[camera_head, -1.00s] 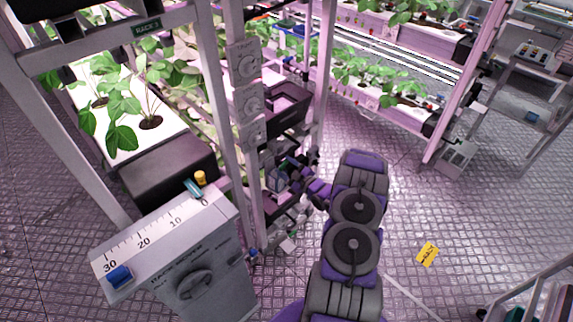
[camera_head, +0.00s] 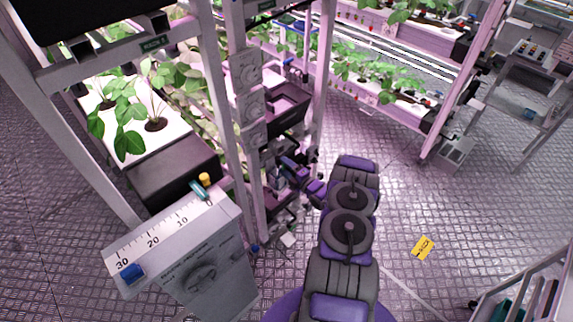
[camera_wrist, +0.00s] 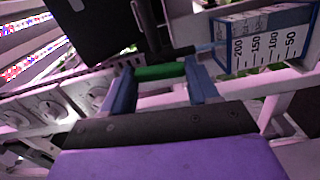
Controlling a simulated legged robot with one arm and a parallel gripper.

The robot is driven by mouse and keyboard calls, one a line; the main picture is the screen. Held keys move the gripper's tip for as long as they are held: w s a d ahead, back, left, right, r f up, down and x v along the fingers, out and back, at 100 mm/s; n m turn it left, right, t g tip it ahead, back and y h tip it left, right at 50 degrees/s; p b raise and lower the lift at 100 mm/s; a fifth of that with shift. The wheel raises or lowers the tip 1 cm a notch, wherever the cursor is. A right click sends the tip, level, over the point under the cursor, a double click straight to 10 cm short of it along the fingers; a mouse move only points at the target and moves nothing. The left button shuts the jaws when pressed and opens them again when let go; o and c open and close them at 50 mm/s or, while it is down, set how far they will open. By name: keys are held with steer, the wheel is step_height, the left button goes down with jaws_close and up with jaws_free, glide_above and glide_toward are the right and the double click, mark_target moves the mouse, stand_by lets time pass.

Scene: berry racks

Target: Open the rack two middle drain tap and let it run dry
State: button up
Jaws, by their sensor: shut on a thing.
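My gripper (camera_wrist: 160,80) shows in the wrist view with its two blue fingers on either side of a green bar-like handle (camera_wrist: 160,72), shut on it. The handle looks like a tap lever, but its valve body and outlet are hidden. The tap cannot be made out there, and no running water is visible.
Dials (camera_head: 250,103) are mounted on the rack post. A grey cabinet (camera_head: 185,260) with a 0 to 30 scale stands front left, beside a black box (camera_head: 173,170) and leafy plants (camera_head: 125,115). A yellow floor marker (camera_head: 422,248) lies right on open floor.

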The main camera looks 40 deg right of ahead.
steer(key=shift+a+n+p, duration=0.1)
steer(key=shift+n+p, duration=0.2)
steer(key=shift+n, duration=0.1)
steer(key=shift+a+f, duration=0.1)
steer(key=shift+f, duration=0.15)
steer(key=o, duration=1.1)
steer(key=shift+c, duration=0.2)
steer(key=shift+r, duration=0.1)
steer(key=shift+s, duration=0.1)
steer(key=shift+s, duration=0.25)
steer(key=s+d+p, duration=0.1)
steer(key=s+p, duration=0.2)
steer(key=s, duration=1.3)
steer(key=shift+s+d, duration=0.25)
steer(key=shift+s, duration=0.05)
